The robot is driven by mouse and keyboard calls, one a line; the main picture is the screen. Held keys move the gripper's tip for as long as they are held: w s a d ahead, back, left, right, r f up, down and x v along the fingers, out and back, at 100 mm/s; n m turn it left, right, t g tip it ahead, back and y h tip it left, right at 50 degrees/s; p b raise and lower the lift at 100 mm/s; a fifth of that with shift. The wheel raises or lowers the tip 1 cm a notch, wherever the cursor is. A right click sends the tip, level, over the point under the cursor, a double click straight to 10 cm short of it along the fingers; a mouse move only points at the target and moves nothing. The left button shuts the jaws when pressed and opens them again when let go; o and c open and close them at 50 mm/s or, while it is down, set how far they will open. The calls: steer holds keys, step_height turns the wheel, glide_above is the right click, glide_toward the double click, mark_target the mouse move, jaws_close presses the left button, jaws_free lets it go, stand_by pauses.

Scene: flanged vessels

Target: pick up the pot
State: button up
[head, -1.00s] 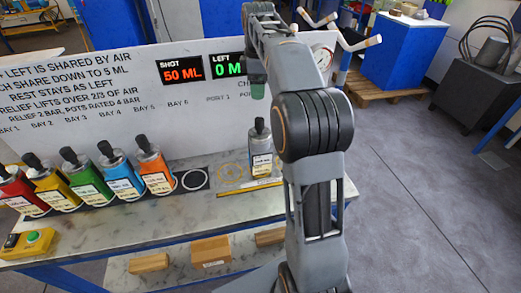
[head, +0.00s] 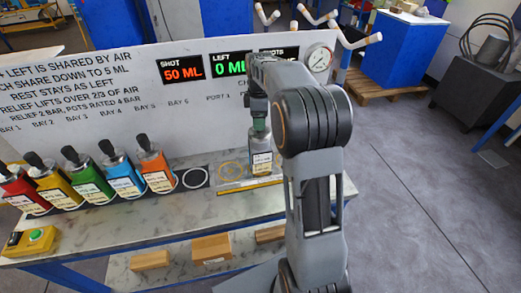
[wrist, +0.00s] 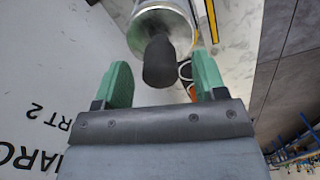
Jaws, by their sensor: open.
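A metal pot (head: 261,158) with a pale label and a dark top stands upright on the bench at the right end, beside my arm in the head view. In the wrist view the pot (wrist: 163,18) shows its silver rim and black knob. My gripper (wrist: 160,82) is open, with green finger pads on both sides of the black knob and a gap on each side. In the head view my gripper (head: 258,126) is at the pot's top, and the arm partly hides it.
Several coloured pots, such as the orange one (head: 155,172), lean in a row on the left of the bench. A white board (head: 110,90) with displays stands behind. A yellow box (head: 38,240) with a green button is at the front left. An empty ring (head: 195,177) lies between.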

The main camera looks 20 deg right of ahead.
steer(key=shift+f, duration=0.55)
steer(key=shift+c, duration=0.3)
jaws_close()
steer(key=shift+r, duration=0.1)
